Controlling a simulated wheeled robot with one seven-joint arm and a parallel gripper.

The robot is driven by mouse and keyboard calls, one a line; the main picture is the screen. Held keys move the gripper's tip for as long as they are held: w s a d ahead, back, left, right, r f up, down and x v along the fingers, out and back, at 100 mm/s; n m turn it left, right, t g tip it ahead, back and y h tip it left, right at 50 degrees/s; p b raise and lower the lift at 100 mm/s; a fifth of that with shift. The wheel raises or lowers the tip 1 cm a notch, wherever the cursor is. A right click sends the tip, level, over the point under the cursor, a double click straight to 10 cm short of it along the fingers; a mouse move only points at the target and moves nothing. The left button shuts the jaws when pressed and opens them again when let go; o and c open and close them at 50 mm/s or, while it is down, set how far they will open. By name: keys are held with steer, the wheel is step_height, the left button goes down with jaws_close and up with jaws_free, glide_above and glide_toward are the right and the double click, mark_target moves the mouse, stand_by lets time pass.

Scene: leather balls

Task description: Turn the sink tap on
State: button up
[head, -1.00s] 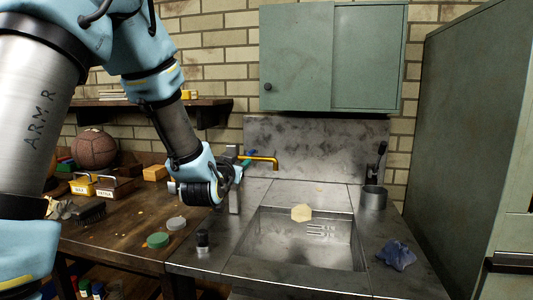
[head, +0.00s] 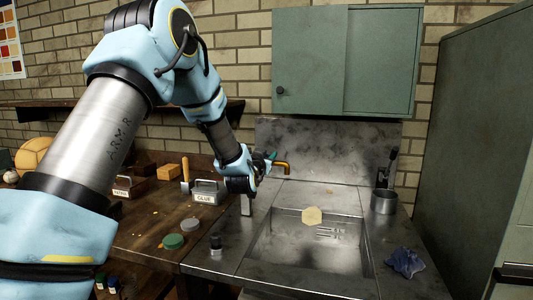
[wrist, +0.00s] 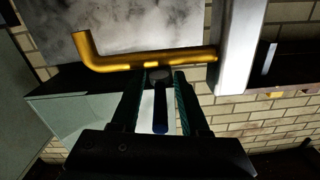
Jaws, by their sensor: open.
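The brass tap spout (head: 282,165) stands out over the back left of the sink (head: 258,245). In the wrist view the spout (wrist: 130,60) runs across just beyond my fingertips. My gripper (head: 267,162) is at the tap, left of the spout's bend; in the wrist view my gripper (wrist: 160,80) is open, with one dark green finger on each side of the tap handle. The handle has a dark round end (wrist: 160,75) and a blue lever (wrist: 160,115), lying between the fingers. I cannot tell whether either finger touches it. My arm partly hides the tap's base in the head view.
A yellowish sponge (head: 312,215) lies in the sink. A blue cloth (head: 405,262) and a metal cup (head: 384,201) are on the right. A green wall cabinet (head: 345,60) hangs above; a tall green cabinet (head: 475,150) bounds the right.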

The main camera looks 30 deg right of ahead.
jaws_close()
stand_by(0.3)
stand_by(1.1)
